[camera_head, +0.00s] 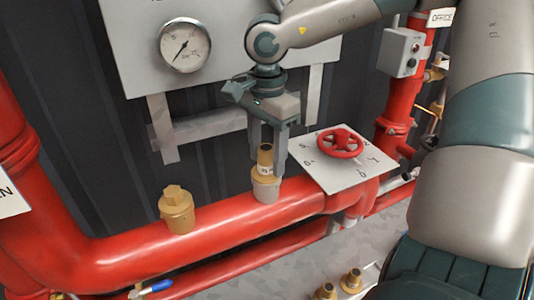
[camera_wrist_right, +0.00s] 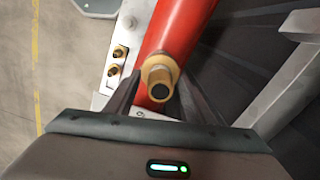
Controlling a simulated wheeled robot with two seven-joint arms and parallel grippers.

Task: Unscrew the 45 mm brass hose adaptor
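A brass hose adaptor (camera_head: 265,158) stands upright on a short stub of the red pipe (camera_head: 222,213), with a paler collar below it in the head view. In the right wrist view the adaptor (camera_wrist_right: 159,78) shows its dark round opening. My right gripper (camera_head: 268,150) points down over it, one finger on each side. In the right wrist view the fingers of my right gripper (camera_wrist_right: 160,95) stand apart around the adaptor; contact with it cannot be made out clearly. My left gripper is not in view.
A brass cap (camera_head: 176,209) stands on the pipe to the left. A red handwheel (camera_head: 340,143) on a numbered white plate is close on the right. A pressure gauge (camera_head: 182,46) is on the panel behind. Brass fittings (camera_head: 350,281) stand lower right; a blue-handled valve (camera_head: 157,286) lies below.

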